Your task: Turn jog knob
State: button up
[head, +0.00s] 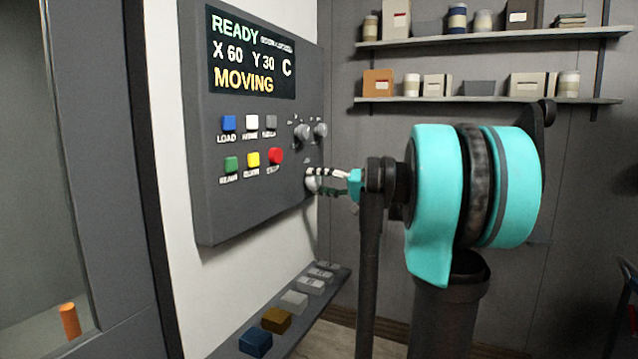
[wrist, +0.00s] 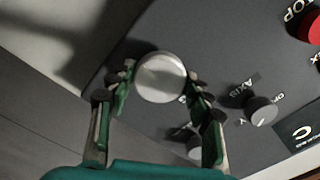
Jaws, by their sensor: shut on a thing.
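The jog knob (wrist: 161,78) is a pale round knob on the grey control panel (wrist: 200,30). In the wrist view it sits between the fingers of my gripper (wrist: 160,92), which touch it on both sides. In the head view the knob (head: 312,180) is at the panel's lower right corner, with my gripper (head: 322,180) shut on it from the right. The screen (head: 252,55) reads READY, X 60, Y 30, C and MOVING.
Two smaller knobs (head: 302,132) sit above the jog knob. Coloured buttons (head: 252,159), including a red one (head: 275,156), fill the panel's left. A ledge with several blocks (head: 294,301) lies below. Shelves (head: 490,100) hang behind. An orange cylinder (head: 69,320) stands at far left.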

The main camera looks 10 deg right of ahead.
jog(key=m, duration=1.1)
jog(key=shift+m, duration=2.2)
jog(key=o, duration=1.1)
jog(key=v, duration=1.2)
